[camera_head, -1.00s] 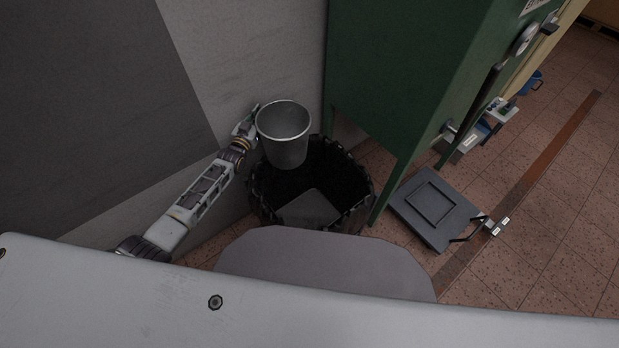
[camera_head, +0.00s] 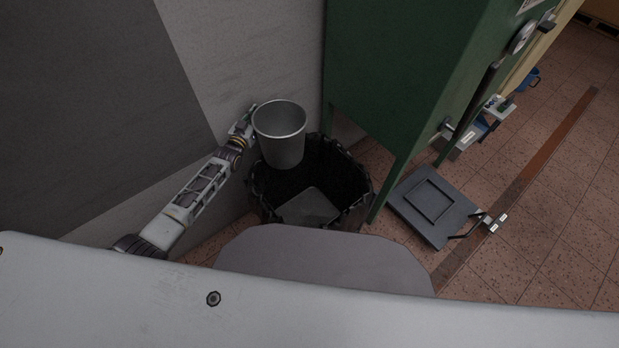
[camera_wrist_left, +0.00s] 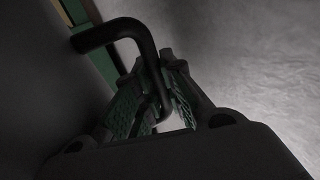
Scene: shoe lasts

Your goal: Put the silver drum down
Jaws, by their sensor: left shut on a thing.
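The silver drum (camera_head: 281,138) is an open-topped, tapered metal bucket, close to upright and seemingly empty. In the head view it hangs over the back left part of a black-lined bin. My left gripper (camera_head: 249,122) is at the drum's left side near the rim, shut on it. The contact with the drum's wall is partly hidden. My right gripper is in neither view.
The bin (camera_head: 345,188) has a crumpled black liner and a flat grey piece (camera_head: 308,207) inside. A green cabinet (camera_head: 400,75) stands close to its right. A black pedal plate (camera_head: 433,205) lies on the tiled floor. A grey wall is behind the arm.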

